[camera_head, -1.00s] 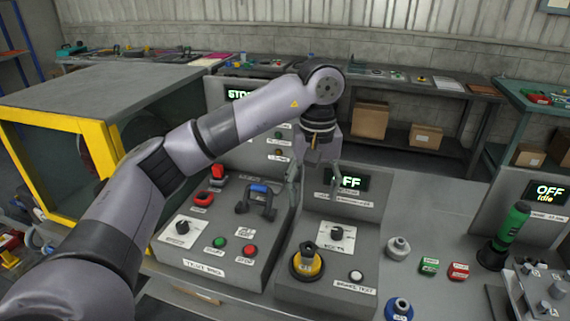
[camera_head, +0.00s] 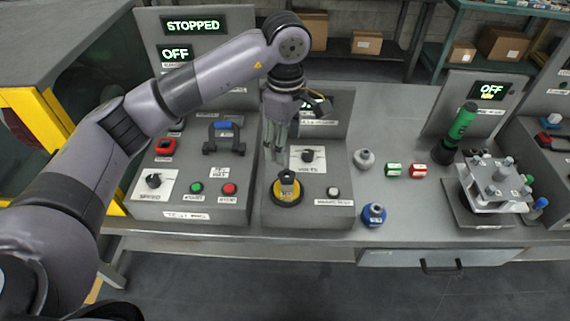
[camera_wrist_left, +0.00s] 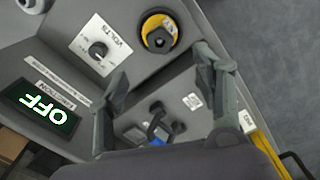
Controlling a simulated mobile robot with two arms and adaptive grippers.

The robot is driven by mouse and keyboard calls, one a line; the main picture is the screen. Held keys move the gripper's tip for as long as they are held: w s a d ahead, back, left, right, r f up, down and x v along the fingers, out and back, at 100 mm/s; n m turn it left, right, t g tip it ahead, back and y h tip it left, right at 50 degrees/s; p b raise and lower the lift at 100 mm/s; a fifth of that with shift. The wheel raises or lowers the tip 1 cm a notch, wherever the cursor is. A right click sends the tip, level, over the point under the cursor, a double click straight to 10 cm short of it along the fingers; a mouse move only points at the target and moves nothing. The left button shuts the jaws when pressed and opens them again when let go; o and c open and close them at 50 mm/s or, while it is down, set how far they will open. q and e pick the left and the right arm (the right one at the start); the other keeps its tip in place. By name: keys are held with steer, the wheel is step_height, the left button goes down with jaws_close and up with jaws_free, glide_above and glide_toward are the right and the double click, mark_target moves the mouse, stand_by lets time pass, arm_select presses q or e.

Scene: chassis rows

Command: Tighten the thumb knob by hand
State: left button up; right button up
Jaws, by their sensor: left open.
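My left gripper (camera_head: 278,150) is open and empty, pointing down above the middle control box, behind the yellow-ringed black key switch (camera_head: 287,188). In the left wrist view its fingers are spread apart (camera_wrist_left: 165,98), with no thing between their tips. Knob-like parts in view are the black VOLTS knob (camera_head: 308,156), a grey round knob (camera_head: 364,158), a blue round piece (camera_head: 374,214) and small posts on a metal plate fixture (camera_head: 495,182) at the right. I cannot tell which is the thumb knob. My right gripper is not in view.
The left control box (camera_head: 192,208) has a blue-handled lever (camera_head: 223,136), a red switch and buttons. The bench's front middle is mostly clear.

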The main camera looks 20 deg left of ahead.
mark_target(286, 172)
arm_select(q)
step_height(286, 172, down, 10)
steer(key=shift+f+p, duration=0.15)
steer(key=shift+p, duration=0.9)
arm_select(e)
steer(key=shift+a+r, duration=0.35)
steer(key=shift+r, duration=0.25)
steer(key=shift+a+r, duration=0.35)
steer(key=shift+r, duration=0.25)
arm_select(q)
steer(key=shift+c, duration=0.2)
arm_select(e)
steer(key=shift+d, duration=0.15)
arm_select(q)
steer(key=shift+c, duration=1.2)
steer(key=c, duration=0.8)
steer(key=shift+f+b, duration=0.1)
steer(key=shift+b, duration=0.2)
steer(key=m+b, duration=0.4)
steer(key=shift+w+m+b, duration=0.1)
steer(key=shift+m+b, duration=0.2)
steer(key=shift+m, duration=0.5)
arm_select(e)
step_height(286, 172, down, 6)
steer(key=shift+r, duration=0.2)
